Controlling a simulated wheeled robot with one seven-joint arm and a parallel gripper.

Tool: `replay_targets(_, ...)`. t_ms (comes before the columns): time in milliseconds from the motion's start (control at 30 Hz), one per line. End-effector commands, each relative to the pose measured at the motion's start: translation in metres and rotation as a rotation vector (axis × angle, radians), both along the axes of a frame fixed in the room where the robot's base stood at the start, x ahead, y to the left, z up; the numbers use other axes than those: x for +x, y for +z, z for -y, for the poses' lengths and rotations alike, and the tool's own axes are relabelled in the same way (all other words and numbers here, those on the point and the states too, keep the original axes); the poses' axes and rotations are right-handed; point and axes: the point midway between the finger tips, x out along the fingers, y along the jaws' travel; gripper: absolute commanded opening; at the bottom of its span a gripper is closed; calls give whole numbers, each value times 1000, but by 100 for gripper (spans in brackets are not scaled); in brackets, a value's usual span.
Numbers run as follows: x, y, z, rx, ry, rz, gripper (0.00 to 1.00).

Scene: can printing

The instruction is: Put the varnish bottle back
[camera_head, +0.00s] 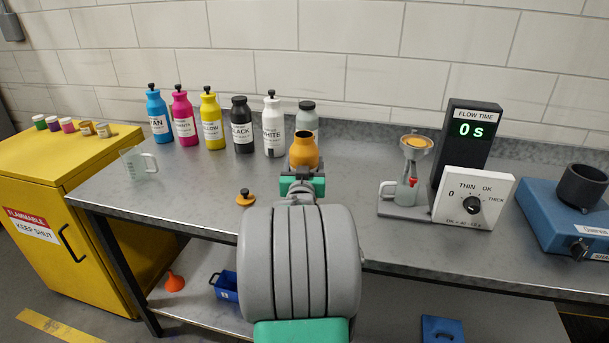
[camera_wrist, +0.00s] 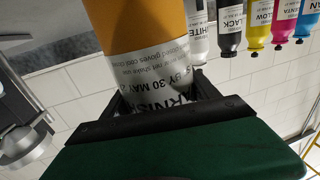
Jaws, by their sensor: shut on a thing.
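The varnish bottle (camera_head: 304,149) is orange at the top with an open dark mouth and no cap on it. In the wrist view the bottle (camera_wrist: 145,35) shows an orange part and a white label reading "VARNISH", upside down in the picture. My gripper (camera_head: 302,178) is shut on it, with a dark finger on each side of the label in the wrist view (camera_wrist: 158,92). The bottle is upright, in front of the bottle row. Its base is hidden behind my gripper, so I cannot tell whether it touches the bench. An orange cap with a dark knob (camera_head: 244,198) lies on the bench to the left.
A flow cup stand (camera_head: 414,160) and dial box (camera_head: 474,199) are right. A beaker (camera_head: 136,164) stands left, beside a yellow cabinet (camera_head: 60,165).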

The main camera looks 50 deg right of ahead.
Motion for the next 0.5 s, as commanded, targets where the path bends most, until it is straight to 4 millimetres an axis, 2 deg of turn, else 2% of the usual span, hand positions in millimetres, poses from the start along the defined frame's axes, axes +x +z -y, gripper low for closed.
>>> replay_targets(33,0,-13,0,-2,0,1,0)
replay_targets(100,0,-17,0,-4,1,3,0)
replay_targets(433,0,-19,0,-4,1,3,0)
replay_targets(467,0,-21,-1,1,0,-2,71)
replay_targets(500,0,-21,-1,1,0,-2,74)
